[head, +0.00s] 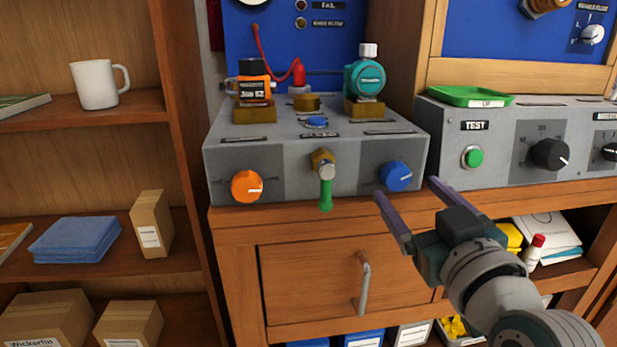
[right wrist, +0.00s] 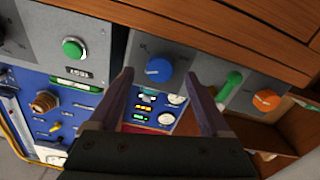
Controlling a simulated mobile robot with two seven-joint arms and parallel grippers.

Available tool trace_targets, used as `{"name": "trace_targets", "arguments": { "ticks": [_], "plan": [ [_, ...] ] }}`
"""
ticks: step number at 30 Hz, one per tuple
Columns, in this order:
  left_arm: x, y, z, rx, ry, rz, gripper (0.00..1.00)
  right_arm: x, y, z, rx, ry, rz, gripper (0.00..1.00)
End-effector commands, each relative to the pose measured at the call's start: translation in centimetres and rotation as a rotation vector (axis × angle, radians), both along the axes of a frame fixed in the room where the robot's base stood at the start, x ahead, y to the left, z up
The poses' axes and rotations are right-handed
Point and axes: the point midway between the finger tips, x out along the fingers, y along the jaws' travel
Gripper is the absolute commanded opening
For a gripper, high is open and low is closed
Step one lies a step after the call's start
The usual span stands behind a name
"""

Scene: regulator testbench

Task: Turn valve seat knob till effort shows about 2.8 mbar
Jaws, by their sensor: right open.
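A grey regulator box (head: 225,160) stands on the wooden cabinet. An orange knob (head: 247,186) is on its front left and a blue knob (head: 396,176) on its front right. A brass valve with a green lever (head: 326,190), hanging down, sits between them. I cannot read which is the valve seat knob. My right gripper (head: 405,190) is open and empty, its fingers pointing at the blue knob. In the right wrist view the blue knob (right wrist: 159,70) shows between the fingertips; contact cannot be told. My left gripper is not in view. No effort reading is legible.
Orange (head: 254,82) and teal (head: 364,78) devices stand on the box. A second grey panel (head: 490,157) with a green TEST button (head: 473,157) and black knob (head: 550,154) is at right. A drawer handle (head: 364,285) juts out below. Shelves fill the left.

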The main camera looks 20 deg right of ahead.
Motion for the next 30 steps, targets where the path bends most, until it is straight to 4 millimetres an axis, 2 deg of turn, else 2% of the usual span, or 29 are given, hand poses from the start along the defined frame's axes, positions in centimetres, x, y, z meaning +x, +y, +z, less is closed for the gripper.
{"name": "trace_targets", "arguments": {
  "ticks": [3,7,18,30],
  "plan": [
    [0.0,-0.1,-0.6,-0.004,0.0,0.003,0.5,2.0,-0.5,-0.1,-0.003,-0.002,0.001,0.81],
    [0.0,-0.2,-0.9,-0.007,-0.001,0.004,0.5,3.3,-0.8,-0.1,0.0,-0.001,0.0,0.81],
    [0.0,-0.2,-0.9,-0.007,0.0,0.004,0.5,3.8,-0.9,0.0,-0.001,0.001,0.001,0.81],
    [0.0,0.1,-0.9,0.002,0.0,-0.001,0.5,3.8,-0.9,0.0,-0.001,0.001,0.001,0.36]
  ]
}}
